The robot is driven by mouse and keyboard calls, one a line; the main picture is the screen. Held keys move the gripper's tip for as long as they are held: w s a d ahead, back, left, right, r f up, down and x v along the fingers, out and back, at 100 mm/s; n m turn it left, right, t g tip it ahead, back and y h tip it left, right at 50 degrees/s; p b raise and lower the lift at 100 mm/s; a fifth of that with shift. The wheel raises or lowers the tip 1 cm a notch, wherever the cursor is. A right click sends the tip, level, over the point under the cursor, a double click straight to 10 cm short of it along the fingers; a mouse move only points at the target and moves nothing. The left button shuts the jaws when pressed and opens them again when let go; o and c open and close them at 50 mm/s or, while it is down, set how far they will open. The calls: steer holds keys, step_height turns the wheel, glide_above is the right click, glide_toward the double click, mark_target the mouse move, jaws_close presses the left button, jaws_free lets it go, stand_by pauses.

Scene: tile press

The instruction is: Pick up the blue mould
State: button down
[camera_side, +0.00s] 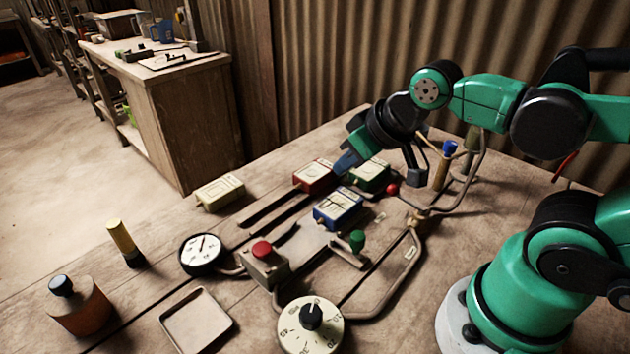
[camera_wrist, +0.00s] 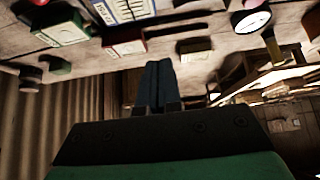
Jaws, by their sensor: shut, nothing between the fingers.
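The blue mould (camera_side: 338,209) is a block with a pale, marked top. It lies on the bench among the other moulds in the side view. In the wrist view it shows at the top edge (camera_wrist: 128,10), partly cut off. My gripper (camera_side: 345,163) is shut and empty. Its fingertips are beyond the blue mould, above and between the red mould (camera_side: 315,175) and the green mould (camera_side: 371,175). In the wrist view the closed fingers (camera_wrist: 158,84) point up the picture, apart from the blue mould.
A cream mould (camera_side: 221,192) lies to the left. A dial gauge (camera_side: 201,252), a red-button box (camera_side: 264,265), a green-knobbed lever (camera_side: 352,246) and a bent pipe (camera_side: 391,284) stand nearer the camera. A blue-topped post (camera_side: 444,165) stands right. An empty tray (camera_side: 196,321) lies in front.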

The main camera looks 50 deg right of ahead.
jaws_free()
steer(key=n+g+y, duration=0.4)
steer(key=n+g, duration=0.3)
steer(key=n, duration=1)
glide_above(340, 202)
steer(key=d, duration=0.2)
step_height(340, 202, down, 8)
steer(key=shift+r, duration=0.25)
steer(key=shift+a+f+n+y, duration=0.1)
steer(key=shift+f+n+y, duration=0.2)
steer(key=shift+f+n, duration=0.25)
steer(key=shift+x, duration=2.3)
